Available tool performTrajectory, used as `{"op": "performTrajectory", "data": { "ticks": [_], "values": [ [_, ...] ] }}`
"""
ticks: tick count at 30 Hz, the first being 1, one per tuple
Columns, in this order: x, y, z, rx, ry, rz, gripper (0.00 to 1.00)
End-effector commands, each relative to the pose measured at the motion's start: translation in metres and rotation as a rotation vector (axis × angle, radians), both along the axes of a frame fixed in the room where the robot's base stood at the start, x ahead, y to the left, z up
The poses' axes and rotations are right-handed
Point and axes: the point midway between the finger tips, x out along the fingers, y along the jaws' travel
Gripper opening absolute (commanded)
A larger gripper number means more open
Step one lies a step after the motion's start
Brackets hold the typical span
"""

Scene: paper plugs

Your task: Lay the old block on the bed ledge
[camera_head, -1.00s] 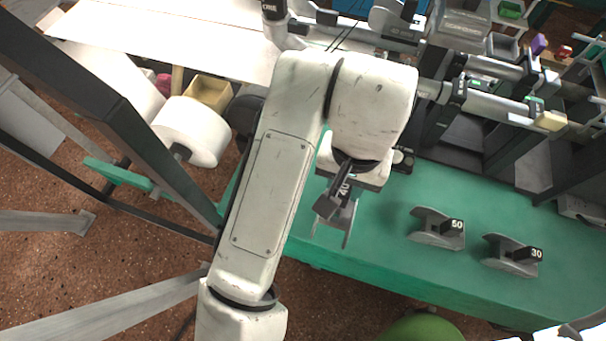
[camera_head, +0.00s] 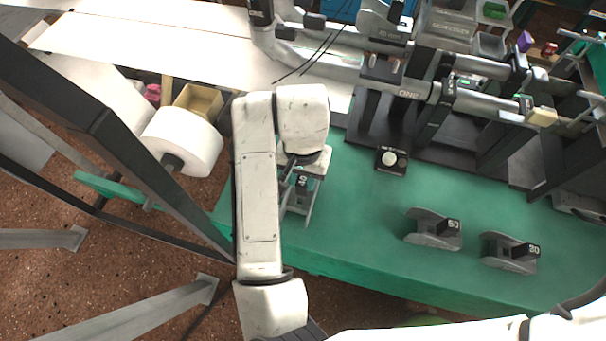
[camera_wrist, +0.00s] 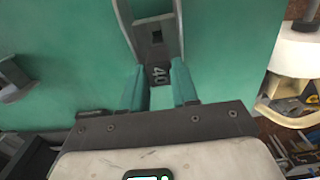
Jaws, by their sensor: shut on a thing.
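My gripper (camera_wrist: 160,86) is shut on the dark tab marked 40 of a grey forked block (camera_wrist: 153,28). Its teal fingers stand on either side of the tab in the wrist view. In the head view the 40 block (camera_head: 301,203) shows partly below my wrist, over the left part of the green bed ledge (camera_head: 355,225). I cannot tell whether the block touches the ledge or hangs just above it. The 50 block (camera_head: 432,229) and the 30 block (camera_head: 508,254) sit on the ledge to the right.
A small black box with a white knob (camera_head: 390,160) sits at the ledge's back. Machine rails and black supports (camera_head: 430,130) stand behind. A white paper roll (camera_head: 184,141) is at the left. The ledge is clear between the held block and the 50 block.

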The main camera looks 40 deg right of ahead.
Motion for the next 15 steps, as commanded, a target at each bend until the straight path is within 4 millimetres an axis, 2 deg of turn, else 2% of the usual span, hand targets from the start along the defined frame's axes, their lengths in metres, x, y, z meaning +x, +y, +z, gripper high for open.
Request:
{"op": "performTrajectory", "data": {
  "ticks": [11,12,15],
  "values": [
    [-0.0001,-0.0001,-0.0051,-0.001,-0.001,0.000,0.00],
    [-0.0002,-0.0001,-0.0037,0.000,0.000,0.000,0.33],
    [-0.0002,-0.0001,-0.0036,0.000,0.000,0.000,0.43]
  ]
}}
